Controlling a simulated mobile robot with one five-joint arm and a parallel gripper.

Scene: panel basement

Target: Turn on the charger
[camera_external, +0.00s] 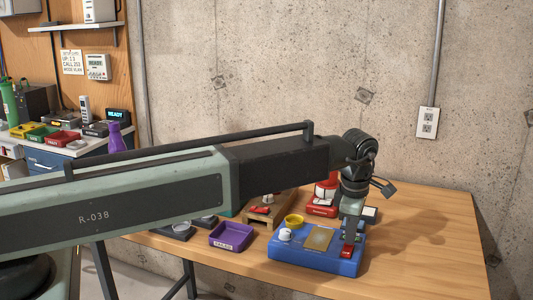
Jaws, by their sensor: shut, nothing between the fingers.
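A blue box (314,257) sits on the wooden table. On its top are a white knob (285,235), a yellow ring-shaped part (293,221), a tan plate (319,237) and a red switch (346,252) at its right front corner. I cannot read a label that says which device is the charger. My gripper (350,238) points down, shut and empty, just above or at the red switch; I cannot tell whether it touches. The switch's position, on or off, is too small to tell.
A red device (322,207) stands behind the blue box, partly hidden by my arm. A purple tray (231,236) and a wooden stand (262,217) are to the left. The table's right side (430,240) is clear. A concrete wall with an outlet (428,122) is behind.

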